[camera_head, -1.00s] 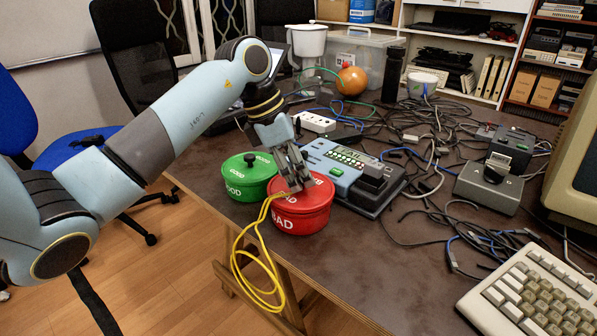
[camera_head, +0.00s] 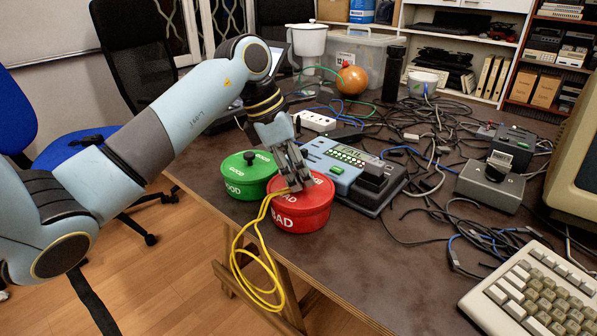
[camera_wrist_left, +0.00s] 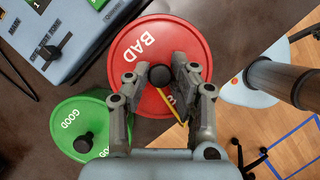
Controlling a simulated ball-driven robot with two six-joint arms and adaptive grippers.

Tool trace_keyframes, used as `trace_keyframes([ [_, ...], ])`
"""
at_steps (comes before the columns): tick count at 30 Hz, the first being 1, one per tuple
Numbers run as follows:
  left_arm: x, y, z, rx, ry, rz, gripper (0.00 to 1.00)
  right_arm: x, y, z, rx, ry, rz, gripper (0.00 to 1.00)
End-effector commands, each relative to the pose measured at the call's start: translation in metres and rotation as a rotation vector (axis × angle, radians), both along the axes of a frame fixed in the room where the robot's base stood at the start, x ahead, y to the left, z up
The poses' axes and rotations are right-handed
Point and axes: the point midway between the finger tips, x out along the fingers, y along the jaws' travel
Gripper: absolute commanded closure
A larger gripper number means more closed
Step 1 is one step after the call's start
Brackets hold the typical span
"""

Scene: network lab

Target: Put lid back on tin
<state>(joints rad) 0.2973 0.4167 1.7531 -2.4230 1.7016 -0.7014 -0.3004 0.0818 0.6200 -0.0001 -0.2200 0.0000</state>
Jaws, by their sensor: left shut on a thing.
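A red tin marked BAD (camera_head: 305,218) stands near the table's front left edge. Its red lid (camera_head: 318,191), also in the left wrist view (camera_wrist_left: 135,68), sits on top of it and looks level. I cannot tell whether it is fully seated. My left gripper (camera_head: 297,187) is over the lid, shut on its black knob (camera_wrist_left: 160,76). A green tin marked GOOD (camera_head: 240,189) stands just left of it with its lid (camera_head: 249,165) on. My right gripper is not in view.
A yellow cable (camera_head: 262,283) runs across the red lid beside the gripper and hangs over the table edge. A grey-blue tester (camera_head: 345,170) stands close behind the red tin. Tangled cables (camera_head: 440,190) cover the table to the right.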

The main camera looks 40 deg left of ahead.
Motion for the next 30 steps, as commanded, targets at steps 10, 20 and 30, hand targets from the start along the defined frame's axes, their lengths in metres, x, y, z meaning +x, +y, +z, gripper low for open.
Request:
trace_keyframes([
  [10, 0.0001, 0.0000, 0.0001, 0.000, 0.000, 0.000, 1.00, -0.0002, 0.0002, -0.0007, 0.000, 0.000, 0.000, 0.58],
  [20, 0.0001, 0.0001, 0.0000, 0.000, 0.000, 0.000, 0.51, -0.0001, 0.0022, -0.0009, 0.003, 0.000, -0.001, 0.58],
  [30, 0.0001, 0.0000, -0.0001, 0.000, 0.000, 0.000, 0.27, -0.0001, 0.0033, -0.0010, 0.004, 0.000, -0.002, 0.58],
])
